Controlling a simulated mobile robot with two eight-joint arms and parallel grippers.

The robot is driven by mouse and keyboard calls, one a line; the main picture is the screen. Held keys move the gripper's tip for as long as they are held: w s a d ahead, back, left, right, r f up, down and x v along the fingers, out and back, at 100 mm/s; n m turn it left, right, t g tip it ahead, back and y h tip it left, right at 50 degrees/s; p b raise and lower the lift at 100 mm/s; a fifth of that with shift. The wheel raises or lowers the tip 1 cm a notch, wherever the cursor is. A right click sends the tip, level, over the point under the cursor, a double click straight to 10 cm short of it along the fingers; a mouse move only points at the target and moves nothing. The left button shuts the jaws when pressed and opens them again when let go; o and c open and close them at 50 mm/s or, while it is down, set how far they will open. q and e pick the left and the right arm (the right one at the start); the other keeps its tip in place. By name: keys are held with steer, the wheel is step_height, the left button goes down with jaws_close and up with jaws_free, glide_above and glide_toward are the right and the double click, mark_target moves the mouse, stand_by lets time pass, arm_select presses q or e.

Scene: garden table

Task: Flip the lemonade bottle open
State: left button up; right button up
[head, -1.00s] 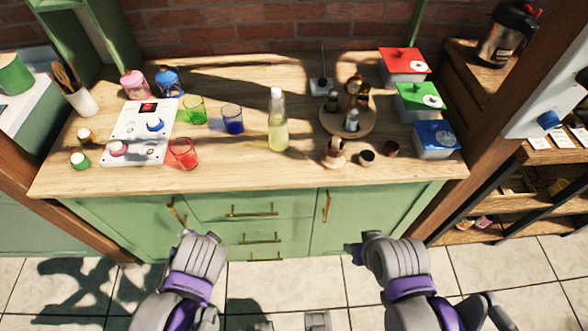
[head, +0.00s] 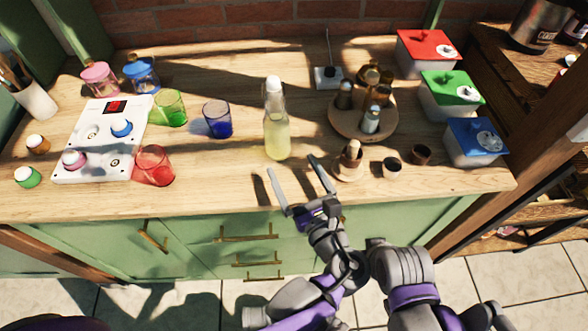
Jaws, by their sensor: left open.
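The lemonade bottle (head: 277,132) stands upright near the middle of the wooden counter. It is clear glass with pale yellow liquid in the lower part and a white cap (head: 273,84) on top. The cap looks closed on the neck. My left gripper (head: 291,165) is open and empty, its two fingers pointing at the counter's back, just in front of the bottle's base and a little to the right. It does not appear to touch the bottle. My right arm (head: 402,270) shows at lower right, but its gripper is not visible.
Red (head: 154,166), blue (head: 218,119) and green (head: 170,108) glasses stand left of the bottle, near a white panel (head: 75,165). A round wooden stand (head: 340,122) with small bottles is right of it. Small brown cups (head: 392,168) stand at front right, lidded boxes (head: 474,145) farther right.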

mark_target(282, 149)
arm_select(q)
steer(key=x, duration=0.9)
steer(key=shift+w+a+b, duration=0.15)
steer(key=shift+b, duration=0.25)
arm_select(e)
steer(key=shift+s+f, duration=0.1)
steer(key=shift+f, duration=0.45)
arm_select(q)
jaws_close()
arm_select(e)
jaws_close()
stand_by(1.1)
